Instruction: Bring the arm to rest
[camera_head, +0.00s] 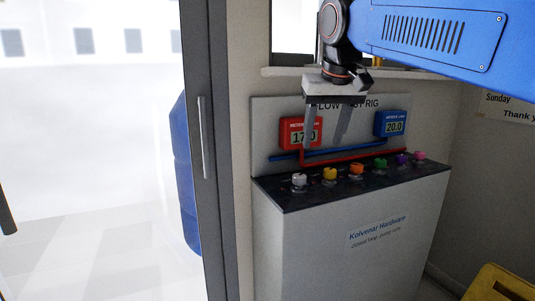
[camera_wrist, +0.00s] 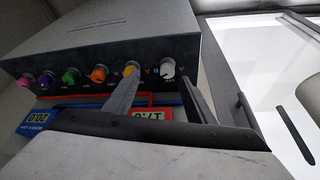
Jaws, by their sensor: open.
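My gripper (camera_head: 326,125) hangs from my blue arm in front of the flow test rig's back panel (camera_head: 265,130). Its two fingers point down and are spread apart, with nothing between them. In the head view they partly cover the red meter (camera_head: 291,133) and stand above the row of knobs. In the wrist view the fingers (camera_wrist: 158,90) reach toward the yellow knob (camera_wrist: 131,68) and the white knob (camera_wrist: 168,68); I cannot tell whether they touch. The red meter reads about 17.0, its digits partly covered. The blue meter (camera_head: 391,123) reads 20.0.
The rig's cabinet (camera_head: 350,240) carries white, yellow, orange, green, purple and pink knobs on its dark top. Red and blue pipes run behind them. A glass door with a handle (camera_head: 203,135) is at left, a blue barrel (camera_head: 184,180) behind it. A yellow crate (camera_head: 497,283) is lower right.

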